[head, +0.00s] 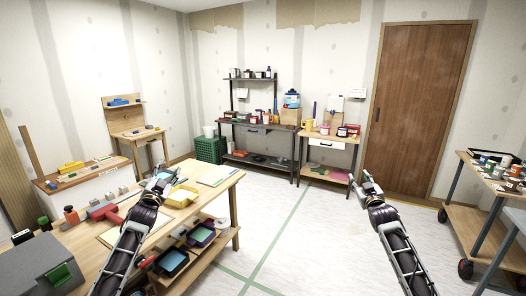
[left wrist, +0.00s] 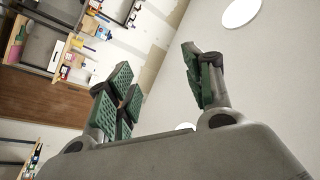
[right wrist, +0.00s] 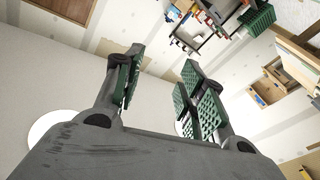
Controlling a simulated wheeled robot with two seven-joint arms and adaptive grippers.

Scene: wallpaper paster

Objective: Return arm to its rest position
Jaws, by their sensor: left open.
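My left gripper (head: 162,181) is raised over the wooden workbench at the left in the head view. In the left wrist view its green-padded fingers (left wrist: 160,88) stand wide apart with nothing between them. My right gripper (head: 368,184) is held up over open floor at the right of the head view. In the right wrist view its green-padded fingers (right wrist: 158,85) are apart and empty. Both arms reach forward from the bottom of the head view, and both wrist cameras look up toward walls and ceiling.
The workbench (head: 222,192) bears a red tool (head: 104,211), a yellow tray (head: 182,196) and a grey box (head: 38,265); a lower shelf holds dark trays. A cart (head: 474,215) stands at the right. Shelves and a door (head: 418,110) are at the back. The middle floor (head: 300,235) is clear.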

